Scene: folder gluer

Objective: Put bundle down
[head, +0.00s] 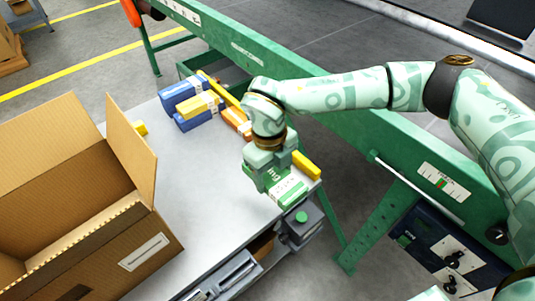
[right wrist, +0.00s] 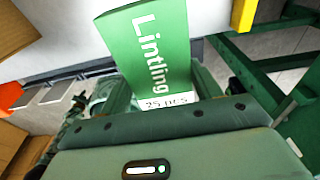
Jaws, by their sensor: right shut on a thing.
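My right gripper (head: 268,172) is shut on a green bundle (head: 290,189) with a white label, near the right end of the grey table (head: 225,220). In the right wrist view the bundle (right wrist: 150,48) reads "Lintling" and "25 pcs", and sits between the fingers of my right gripper (right wrist: 160,88). I cannot tell whether the bundle touches the tabletop.
Blue and yellow packs (head: 192,102) and an orange pack (head: 236,121) lie at the table's back. A yellow pack (head: 306,165) lies just behind the gripper. An open cardboard box (head: 85,240) stands left. A green conveyor frame (head: 330,95) runs behind. The table's middle is clear.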

